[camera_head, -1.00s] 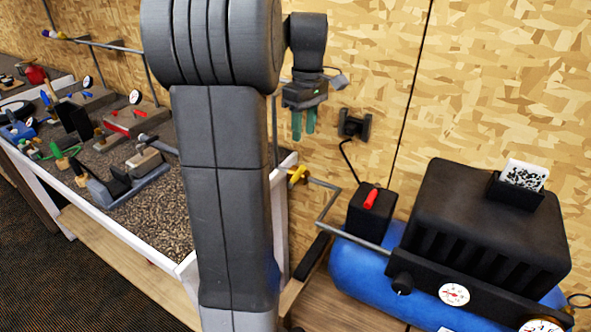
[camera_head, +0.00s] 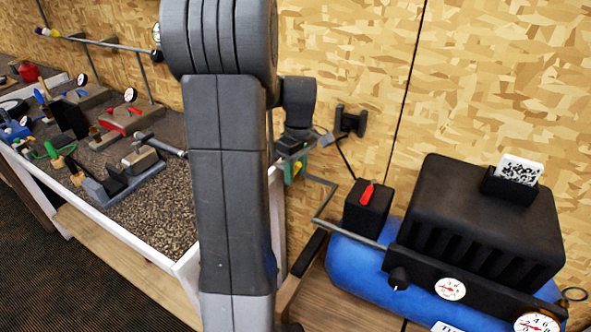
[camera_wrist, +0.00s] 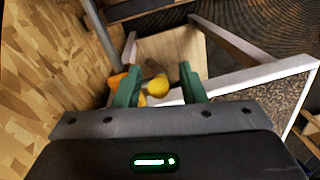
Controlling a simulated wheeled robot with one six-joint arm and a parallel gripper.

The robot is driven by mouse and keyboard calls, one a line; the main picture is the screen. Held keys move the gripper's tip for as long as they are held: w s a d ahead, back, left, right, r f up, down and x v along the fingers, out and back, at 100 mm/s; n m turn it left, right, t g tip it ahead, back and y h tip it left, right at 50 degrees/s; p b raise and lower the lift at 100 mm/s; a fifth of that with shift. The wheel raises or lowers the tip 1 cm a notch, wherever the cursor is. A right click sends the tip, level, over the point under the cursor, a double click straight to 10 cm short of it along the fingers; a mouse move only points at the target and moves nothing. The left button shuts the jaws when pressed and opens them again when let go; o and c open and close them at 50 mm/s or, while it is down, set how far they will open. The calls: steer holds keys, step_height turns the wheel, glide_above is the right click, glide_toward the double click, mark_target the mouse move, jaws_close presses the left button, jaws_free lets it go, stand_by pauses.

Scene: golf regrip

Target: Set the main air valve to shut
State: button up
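The yellow air valve sits on the grey pipe by the wall, beside the bench's corner. In the head view it is mostly hidden behind my gripper (camera_head: 293,172). In the wrist view a round yellow part of the valve (camera_wrist: 157,87) shows between my green fingertips (camera_wrist: 160,88), and a yellow-orange part shows beside the left finger. My gripper is open, with its fingers on either side of the round part. I cannot tell whether either finger touches it, nor read the valve's setting.
A blue compressor tank (camera_head: 350,272) with a black housing (camera_head: 485,215) and gauges stands at the right. A black box with a red lever (camera_head: 367,192) is left of the housing. The white-edged gravel bench (camera_head: 185,262) with tools is at the left. A wall outlet (camera_head: 350,121) is above.

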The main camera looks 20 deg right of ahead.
steer(key=shift+c, duration=0.3)
jaws_close()
steer(key=w+a+g+h+p, duration=0.1)
steer(key=p, duration=0.1)
steer(key=shift+r+g+p, duration=0.4)
steer(key=shift+w+a+g+h+p, duration=0.25)
steer(key=shift+w+g+h+p, duration=0.1)
steer(key=shift+g+h+p, duration=0.45)
steer(key=shift+w+a+f+g+h+p, duration=0.1)
steer(key=shift+w+a+g+h+p, duration=0.15)
steer(key=shift+g+h, duration=0.2)
steer(key=shift+d, duration=0.1)
